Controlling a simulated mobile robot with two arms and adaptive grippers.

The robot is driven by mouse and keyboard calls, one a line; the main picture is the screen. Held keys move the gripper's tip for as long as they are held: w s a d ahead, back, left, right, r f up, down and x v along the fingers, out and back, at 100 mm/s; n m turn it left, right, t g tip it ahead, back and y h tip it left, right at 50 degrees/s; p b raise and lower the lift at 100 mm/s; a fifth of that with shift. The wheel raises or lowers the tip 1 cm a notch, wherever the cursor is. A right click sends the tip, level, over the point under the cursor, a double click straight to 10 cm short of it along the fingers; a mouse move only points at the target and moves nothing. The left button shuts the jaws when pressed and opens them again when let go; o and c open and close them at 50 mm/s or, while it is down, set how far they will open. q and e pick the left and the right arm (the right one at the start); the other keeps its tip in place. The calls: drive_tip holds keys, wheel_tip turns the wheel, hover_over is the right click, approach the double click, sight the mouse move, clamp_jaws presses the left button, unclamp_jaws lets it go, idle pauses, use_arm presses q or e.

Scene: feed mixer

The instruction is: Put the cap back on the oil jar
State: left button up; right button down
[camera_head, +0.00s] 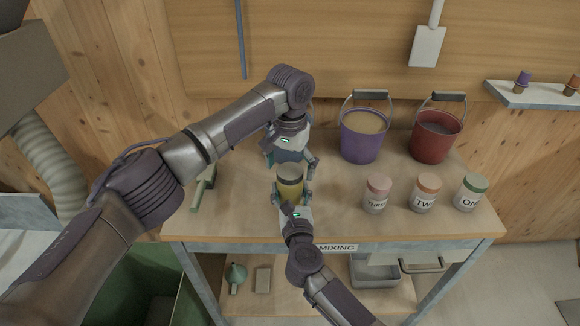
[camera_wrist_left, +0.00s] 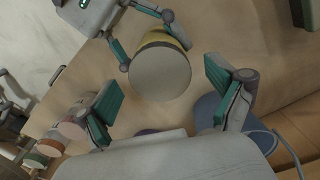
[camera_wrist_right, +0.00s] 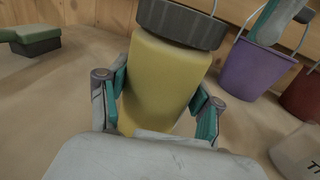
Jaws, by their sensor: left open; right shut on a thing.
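The oil jar (camera_head: 290,190) is yellow and stands upright near the front middle of the table. Its dark grey ribbed cap (camera_wrist_right: 180,22) sits on top of the jar in the right wrist view. The cap's flat round top faces my left wrist camera (camera_wrist_left: 160,74). My right gripper (camera_head: 291,197) is shut around the jar's body from the front, one finger on each side (camera_wrist_right: 160,105). My left gripper (camera_head: 290,163) is open, just behind and above the cap, with nothing between its fingers. Its spread fingers show in the left wrist view (camera_wrist_left: 165,100), apart from the cap.
A purple bucket (camera_head: 361,144) and a red bucket (camera_head: 435,140) stand at the back. Labelled jars with pink (camera_head: 377,194), orange (camera_head: 424,193) and green (camera_head: 470,192) lids stand at right. A green-handled tool (camera_head: 203,188) lies at left. The table between is clear.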

use_arm(q)
wheel_tip(320, 180, up, 12)
idle(0.6)
use_arm(e)
drive_tip(key=shift+c, duration=0.6)
unclamp_jaws()
drive_tip(key=s+d, duration=0.1)
drive_tip(key=s, duration=1.1)
drive_tip(key=shift+d, duration=0.25)
